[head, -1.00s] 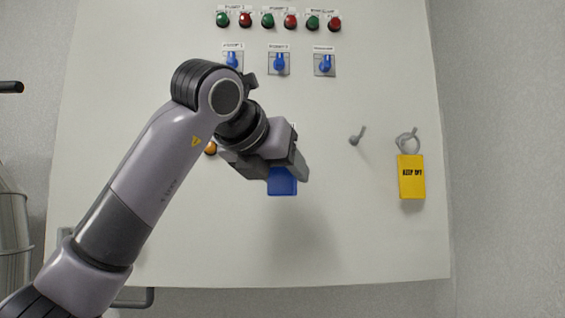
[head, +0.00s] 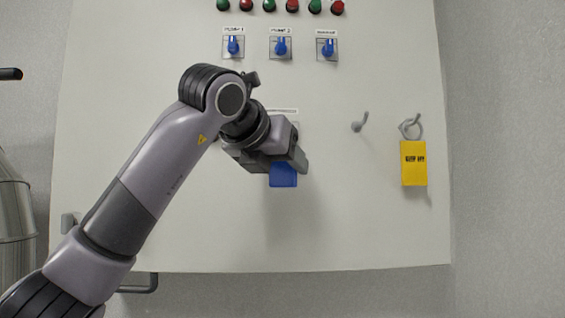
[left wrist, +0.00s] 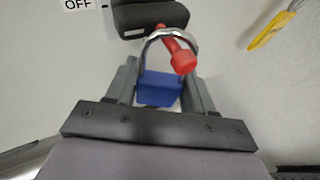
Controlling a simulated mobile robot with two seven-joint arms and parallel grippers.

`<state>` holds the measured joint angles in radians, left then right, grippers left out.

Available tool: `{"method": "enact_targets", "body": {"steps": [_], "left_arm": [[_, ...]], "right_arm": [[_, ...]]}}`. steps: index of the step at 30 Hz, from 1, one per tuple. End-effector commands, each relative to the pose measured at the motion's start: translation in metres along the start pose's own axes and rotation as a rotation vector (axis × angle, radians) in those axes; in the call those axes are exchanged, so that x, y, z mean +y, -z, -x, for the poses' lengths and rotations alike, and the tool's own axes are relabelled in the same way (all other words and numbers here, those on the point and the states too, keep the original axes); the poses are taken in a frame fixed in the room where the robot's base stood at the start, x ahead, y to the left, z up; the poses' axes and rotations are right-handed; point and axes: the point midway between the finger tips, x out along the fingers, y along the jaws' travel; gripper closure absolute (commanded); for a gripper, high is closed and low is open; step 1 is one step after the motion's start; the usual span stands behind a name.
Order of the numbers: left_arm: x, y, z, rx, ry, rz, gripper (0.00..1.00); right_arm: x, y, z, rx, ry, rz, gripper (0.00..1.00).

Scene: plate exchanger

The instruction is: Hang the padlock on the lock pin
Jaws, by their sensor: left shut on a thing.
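The blue padlock (head: 283,176) hangs from my left gripper (head: 286,160) in front of the pale panel, in the head view. In the left wrist view, my left gripper (left wrist: 160,84) is shut on the blue padlock body (left wrist: 158,95). Its silver shackle (left wrist: 148,47) points away from the gripper. The red lock pin (left wrist: 181,57) with a thick end lies across the shackle loop. It looks to pass through the loop, but depth is hard to judge. In the head view the gripper hides the pin. My right gripper is not in view.
A black handle (left wrist: 150,14) is close beyond the shackle, near an OFF label. On the panel (head: 350,220), a grey hook (head: 360,123) and a yellow tag (head: 413,165) on a hook are to the right. Blue switches (head: 281,46) are above. The lower panel is clear.

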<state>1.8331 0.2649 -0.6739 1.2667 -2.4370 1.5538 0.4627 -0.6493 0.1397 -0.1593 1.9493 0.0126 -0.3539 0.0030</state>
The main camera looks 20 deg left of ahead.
Motion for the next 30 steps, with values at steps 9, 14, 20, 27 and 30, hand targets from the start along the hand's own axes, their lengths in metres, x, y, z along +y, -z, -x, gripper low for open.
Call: {"method": "enact_targets", "body": {"steps": [9, 14, 20, 27, 30], "left_arm": [[0.000, -0.001, 0.001, -0.002, 0.000, 0.000, 0.34], [0.000, 0.000, 0.001, -0.001, 0.000, 0.000, 0.18], [0.000, 0.000, 0.002, -0.001, 0.000, 0.000, 0.18], [0.001, 0.001, 0.033, -0.006, -0.002, 0.000, 0.18], [0.000, 0.001, 0.049, -0.006, -0.001, -0.001, 0.18]], "right_arm": [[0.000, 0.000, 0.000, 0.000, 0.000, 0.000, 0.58], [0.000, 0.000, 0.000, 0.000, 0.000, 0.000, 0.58], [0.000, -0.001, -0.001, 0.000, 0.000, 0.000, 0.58], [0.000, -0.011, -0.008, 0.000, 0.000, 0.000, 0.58], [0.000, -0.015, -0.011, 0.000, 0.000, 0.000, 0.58]]}}
